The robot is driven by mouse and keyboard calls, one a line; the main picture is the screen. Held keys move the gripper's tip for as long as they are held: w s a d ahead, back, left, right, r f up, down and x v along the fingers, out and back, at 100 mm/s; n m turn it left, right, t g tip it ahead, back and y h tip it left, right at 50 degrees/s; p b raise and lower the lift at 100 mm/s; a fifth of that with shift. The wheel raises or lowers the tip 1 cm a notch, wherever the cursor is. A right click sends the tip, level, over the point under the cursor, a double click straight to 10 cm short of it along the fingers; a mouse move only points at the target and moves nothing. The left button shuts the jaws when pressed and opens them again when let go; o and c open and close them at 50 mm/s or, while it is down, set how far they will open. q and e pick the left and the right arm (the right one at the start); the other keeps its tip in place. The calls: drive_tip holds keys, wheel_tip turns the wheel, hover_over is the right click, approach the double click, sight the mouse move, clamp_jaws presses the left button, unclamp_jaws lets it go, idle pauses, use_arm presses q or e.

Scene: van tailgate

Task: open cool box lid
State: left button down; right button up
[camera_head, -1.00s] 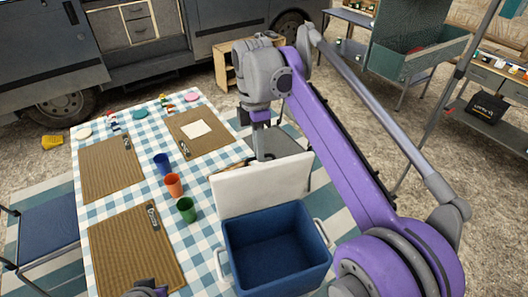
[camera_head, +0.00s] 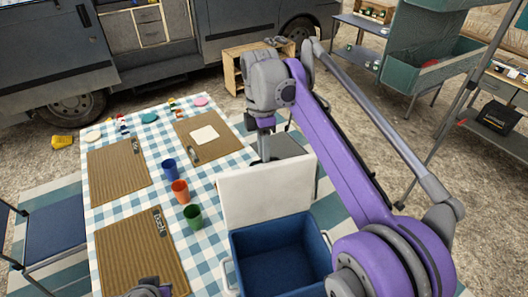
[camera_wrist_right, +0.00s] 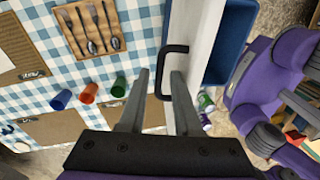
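The blue cool box (camera_head: 282,262) stands right of the table, its inside open to view. Its white lid (camera_head: 265,192) stands upright along the box's far edge. In the right wrist view the lid's edge (camera_wrist_right: 207,35) carries a black U-shaped handle (camera_wrist_right: 162,75). My right gripper (camera_head: 264,158) is behind the lid's top edge, partly hidden. In the wrist view the right gripper (camera_wrist_right: 160,75) has its fingers apart, with the handle's bar between them and gaps visible on both sides. My left gripper (camera_head: 150,289) shows only partly at the bottom edge; its fingers are unclear.
The checked table (camera_head: 220,160) holds brown placemats, a blue cup (camera_head: 169,169), an orange cup (camera_head: 180,191) and a green cup (camera_head: 193,216). A cutlery tray (camera_wrist_right: 90,27) lies near the lid. A blue chair (camera_head: 52,228) stands left. The van is behind.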

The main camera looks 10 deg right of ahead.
drive_tip(key=shift+o, duration=0.4)
drive_tip(key=shift+r, duration=0.1)
use_arm(q)
drive_tip(key=w+r+p, duration=0.2)
drive_tip(key=r, duration=0.1)
drive_tip(key=shift+r, duration=0.3)
use_arm(e)
wheel_tip(320, 180, up, 11)
drive_tip(key=w, duration=0.1)
drive_tip(key=shift+w+f, duration=0.15)
drive_tip(key=shift+f, duration=0.05)
